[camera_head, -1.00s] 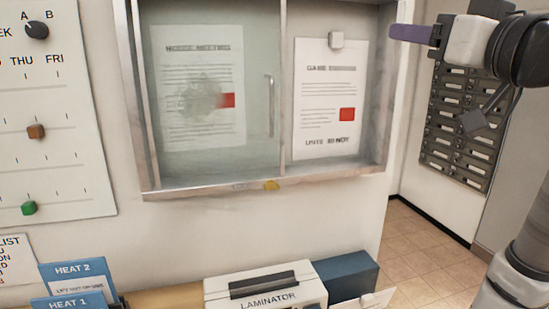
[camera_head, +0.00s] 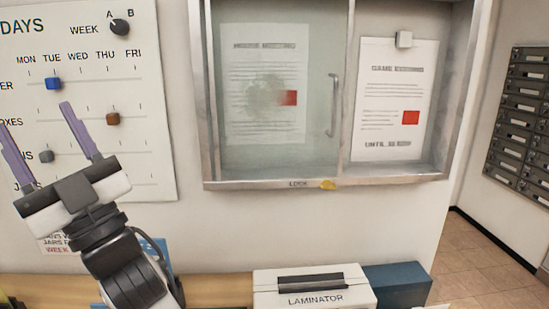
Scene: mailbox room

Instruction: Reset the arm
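My gripper (camera_head: 48,144) is at the left of the head view, in front of the lower left of the white weekday board (camera_head: 155,160). Its two purple fingers point up and are spread wide, with nothing between them. My wrist and arm run down to the bottom edge and hide part of the board's lower edge and the papers below it. I cannot tell whether the fingers touch the board.
A glass-fronted notice case (camera_head: 330,184) holds two posters; its handle (camera_head: 332,105) sticks out. Below stand a white laminator (camera_head: 312,287) and a blue box (camera_head: 398,287) on a wooden shelf (camera_head: 215,288). Mailboxes (camera_head: 520,120) hang at the right. The wall below the case is clear.

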